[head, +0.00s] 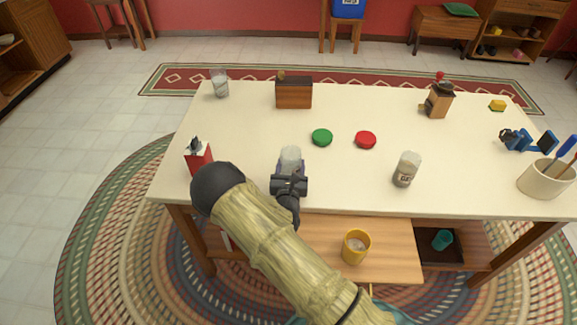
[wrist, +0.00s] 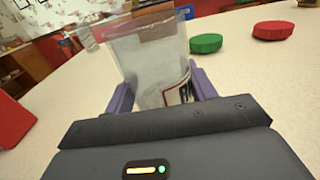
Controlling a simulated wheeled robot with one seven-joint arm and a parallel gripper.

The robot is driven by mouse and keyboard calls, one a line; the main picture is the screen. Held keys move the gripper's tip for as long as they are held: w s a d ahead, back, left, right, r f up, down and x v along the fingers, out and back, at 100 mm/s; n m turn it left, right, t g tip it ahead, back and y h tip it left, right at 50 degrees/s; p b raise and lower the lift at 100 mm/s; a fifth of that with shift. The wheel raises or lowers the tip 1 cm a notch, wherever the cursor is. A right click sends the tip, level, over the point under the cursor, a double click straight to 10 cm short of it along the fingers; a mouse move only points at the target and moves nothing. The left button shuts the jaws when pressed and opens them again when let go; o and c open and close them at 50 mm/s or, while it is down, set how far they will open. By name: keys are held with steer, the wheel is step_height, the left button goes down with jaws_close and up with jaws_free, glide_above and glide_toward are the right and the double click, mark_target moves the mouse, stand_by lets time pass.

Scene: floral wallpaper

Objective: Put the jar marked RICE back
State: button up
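A clear open jar (head: 291,157) with pale contents is at my gripper (head: 289,168), over the left middle of the white table (head: 340,105). In the wrist view the jar (wrist: 155,75) stands between the two purple fingers (wrist: 165,95), which lie close against its sides. My gripper looks shut on it. Part of a dark-lettered label shows low on its right side; the word cannot be read. The jar's base is hidden, so I cannot tell if it touches the table. Other jars stand at the back left (head: 220,86) and right of middle (head: 407,170).
A green lid (head: 322,138) and a red lid (head: 365,140) lie mid-table. A wooden box (head: 294,94) and a grinder (head: 437,101) stand behind. A red box (head: 199,160) is left, a utensil crock (head: 547,179) right. Below, a wooden shelf bears a yellow cup (head: 356,246).

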steer(key=o, duration=0.3)
steer(key=shift+a, duration=0.1)
steer(key=shift+o, duration=0.5)
steer(key=shift+s+a, duration=0.1)
steer(key=shift+a, duration=0.1)
steer(key=shift+s+r, duration=0.1)
steer(key=shift+s, duration=0.05)
steer(key=s, duration=1)
steer(key=shift+s, duration=0.4)
steer(key=shift+s+r, duration=0.1)
steer(key=shift+s, duration=0.35)
steer(key=shift+a, duration=0.1)
